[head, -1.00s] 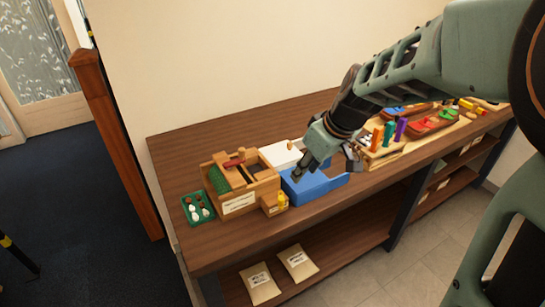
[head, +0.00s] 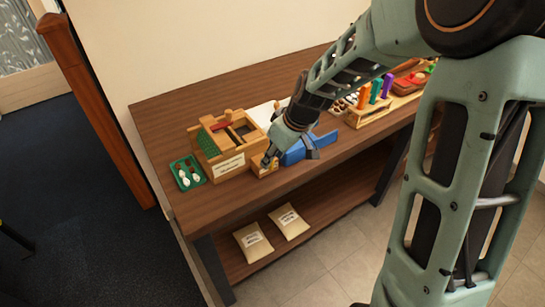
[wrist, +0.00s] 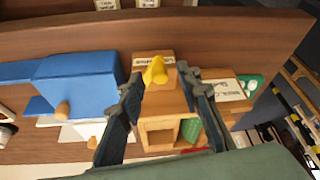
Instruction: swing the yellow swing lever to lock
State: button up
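The yellow swing lever (wrist: 155,71) stands on a small wooden block (wrist: 152,57) at the front of a wooden box (wrist: 166,106). In the wrist view it lies between the two fingers of my gripper (wrist: 160,73), with a gap on either side. The fingers are apart and hold nothing. In the head view my gripper (head: 269,157) is low over the small block and hides most of the lever. The wooden box (head: 228,163) with its white label stands just left of my gripper.
A blue block (head: 297,153) stands close to the right of my gripper. Coloured pegs (head: 375,91) stand farther right. Two labelled packets (head: 289,221) lie on the lower shelf.

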jog(key=shift+w+a+f, duration=0.15)
jog(key=shift+f, duration=0.35)
grip_shut()
